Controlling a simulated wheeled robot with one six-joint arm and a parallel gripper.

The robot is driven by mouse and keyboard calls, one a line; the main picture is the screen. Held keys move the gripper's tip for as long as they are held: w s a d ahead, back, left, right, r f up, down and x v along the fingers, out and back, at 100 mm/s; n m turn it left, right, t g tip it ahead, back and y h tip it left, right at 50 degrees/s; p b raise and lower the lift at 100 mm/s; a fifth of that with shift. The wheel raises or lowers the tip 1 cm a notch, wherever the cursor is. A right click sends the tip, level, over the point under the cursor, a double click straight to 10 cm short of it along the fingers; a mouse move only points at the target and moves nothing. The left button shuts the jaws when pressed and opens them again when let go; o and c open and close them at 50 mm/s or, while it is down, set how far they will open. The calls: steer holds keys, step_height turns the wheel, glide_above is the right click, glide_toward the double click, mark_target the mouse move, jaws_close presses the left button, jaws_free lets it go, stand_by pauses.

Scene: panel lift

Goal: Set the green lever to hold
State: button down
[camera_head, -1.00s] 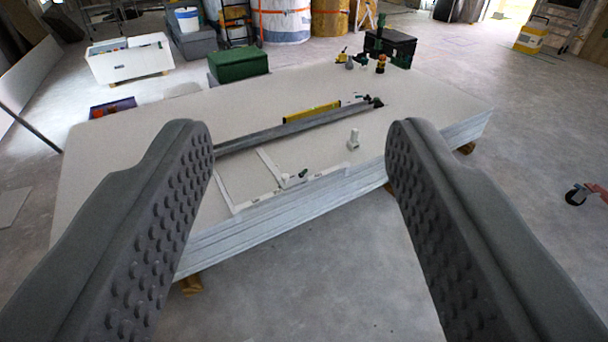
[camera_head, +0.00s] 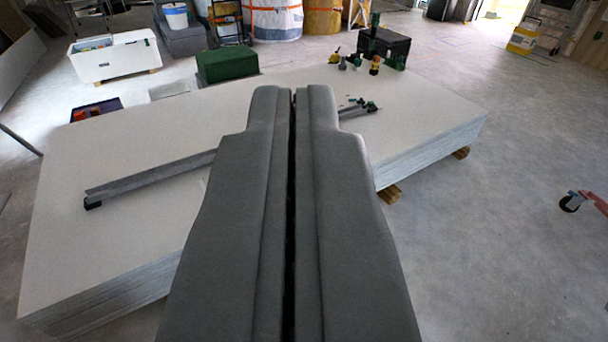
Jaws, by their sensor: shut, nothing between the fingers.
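My gripper (camera_head: 293,92) fills the middle of the view with its two grey fingers pressed together. Nothing shows between them. It points out over the stack of white panels (camera_head: 120,215), and its height above the stack is hard to tell. I cannot make out a green lever in this view. A red part with a black caster wheel (camera_head: 569,203) shows at the right edge, cut off by the frame; what it belongs to cannot be seen.
A long grey bar (camera_head: 150,176) lies across the stack, partly hidden by my fingers. A green box (camera_head: 228,65), a white tub (camera_head: 115,58) and a black case (camera_head: 384,46) stand beyond. Open concrete floor (camera_head: 490,230) lies to the right.

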steer(key=w+d+f+n+t, duration=0.1)
steer(key=w+f, duration=0.1)
steer(key=w, duration=1.1)
steer(key=w+d+f, duration=0.1)
steer(key=w+f, duration=0.2)
steer(key=w, duration=0.9)
steer(key=w+d+f+n+t+y, duration=0.1)
steer(key=w+d+f+y, duration=0.15)
steer(key=w+f, duration=1.8)
steer(key=w+d+f+t+y, duration=0.15)
steer(key=w+f, duration=0.35)
steer(key=f, duration=1.4)
steer(key=w+f+y, duration=0.2)
steer(key=w+f, duration=0.3)
steer(key=f, duration=1.3)
steer(key=s+f+y, duration=0.1)
steer(key=s+f, duration=0.2)
steer(key=f, duration=1.1)
steer(key=shift+d+f+n, duration=0.15)
steer(key=shift+f+n, duration=0.05)
steer(key=shift+n, duration=0.1)
steer(key=x, duration=1.3)
steer(key=shift+w+r, duration=0.25)
steer(key=shift+r, duration=0.1)
